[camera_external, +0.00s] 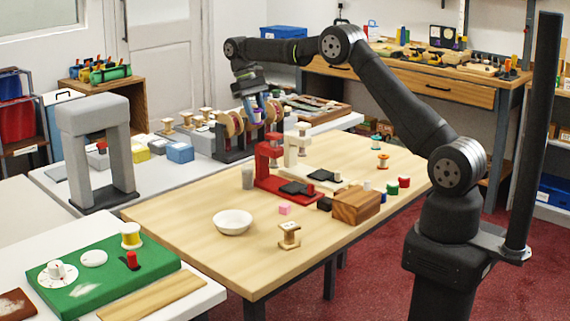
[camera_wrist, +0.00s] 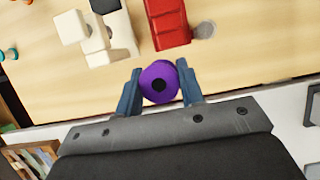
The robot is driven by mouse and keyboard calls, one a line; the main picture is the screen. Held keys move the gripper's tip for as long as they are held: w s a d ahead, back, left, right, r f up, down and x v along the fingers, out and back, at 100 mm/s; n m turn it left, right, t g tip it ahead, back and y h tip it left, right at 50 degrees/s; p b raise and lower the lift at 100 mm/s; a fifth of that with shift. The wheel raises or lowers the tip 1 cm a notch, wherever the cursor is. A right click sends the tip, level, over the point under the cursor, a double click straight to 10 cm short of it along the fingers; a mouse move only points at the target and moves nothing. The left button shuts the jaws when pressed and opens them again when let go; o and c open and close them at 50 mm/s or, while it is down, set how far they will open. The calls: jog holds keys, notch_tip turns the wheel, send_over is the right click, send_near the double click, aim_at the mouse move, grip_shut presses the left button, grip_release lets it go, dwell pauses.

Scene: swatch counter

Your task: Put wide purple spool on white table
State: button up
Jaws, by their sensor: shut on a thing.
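My gripper (camera_wrist: 160,71) is shut on the purple spool (camera_wrist: 154,93), which sits between the two blue-grey fingers with its round end and dark centre hole facing the wrist camera. In the external view my gripper (camera_external: 257,109) hangs above the far part of the counter, near a dark rack. The spool is not clearly visible there. A white table (camera_external: 156,179) runs behind the wooden table; a strip of white surface shows at the right in the wrist view (camera_wrist: 291,116). Another white-topped table (camera_external: 205,297) stands at front left.
A red machine (camera_external: 272,180) and a cream machine (camera_external: 296,158) stand on the wooden table (camera_external: 185,240). A grey arch (camera_external: 115,145), yellow block (camera_external: 140,152) and blue box (camera_external: 180,153) occupy the back white table.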

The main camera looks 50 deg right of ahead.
aim_at(258, 110)
jog(key=r, duration=0.1)
jog(key=s+r, duration=0.1)
jog(key=r, duration=0.1)
jog(key=shift+a+r+n, duration=0.15)
jog(key=shift+r+n, duration=0.1)
jog(key=shift+n, duration=0.15)
jog(key=s+d+n+t+h, duration=0.1)
jog(key=s+n+t+h, duration=0.35)
jog(key=s+n, duration=1.4)
jog(key=s+f+m, duration=0.3)
jog(key=s+f, duration=0.1)
jog(key=f, duration=0.6)
jog(key=shift+g, duration=0.35)
jog(key=w+a+f, duration=0.1)
jog(key=a+f, duration=0.1)
jog(key=a, duration=0.1)
jog(key=w+a+f, duration=0.2)
jog(key=a, duration=0.2)
jog(key=w+a+f, duration=0.1)
jog(key=a+f, duration=0.2)
jog(key=shift+w+a, duration=0.15)
jog(key=shift+a, duration=0.15)
jog(key=shift+a+f, duration=0.1)
jog(key=shift+a, duration=0.05)
jog(key=shift+f, duration=1.9)
